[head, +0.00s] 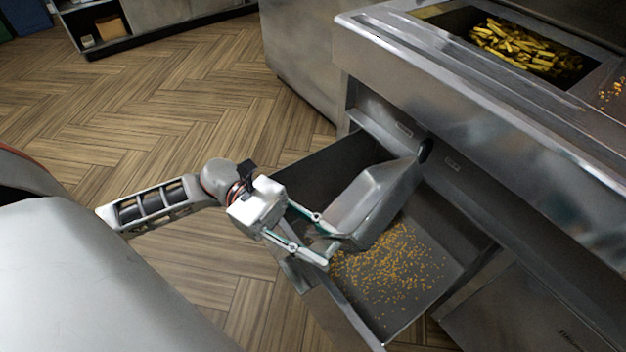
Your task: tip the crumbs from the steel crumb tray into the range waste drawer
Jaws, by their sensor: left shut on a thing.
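The steel crumb tray (372,198) is tilted steeply over the open range waste drawer (440,226), with its outer underside facing me. My left gripper (322,238) is shut on the tray's near left end. Many small orange-brown crumbs (392,265) lie spread on the drawer floor, below and to the right of the tray. The inside of the tray is hidden, so I cannot tell if crumbs are in it. The tray's upper right end is close to the range front; I cannot tell if they touch. My right gripper is not in view.
The steel range (480,95) stands above the drawer on the right, with a well of fries (525,48) and some crumbs (615,90) on its top. The wooden floor (190,80) to the left is clear. A low shelf (150,35) stands at the back.

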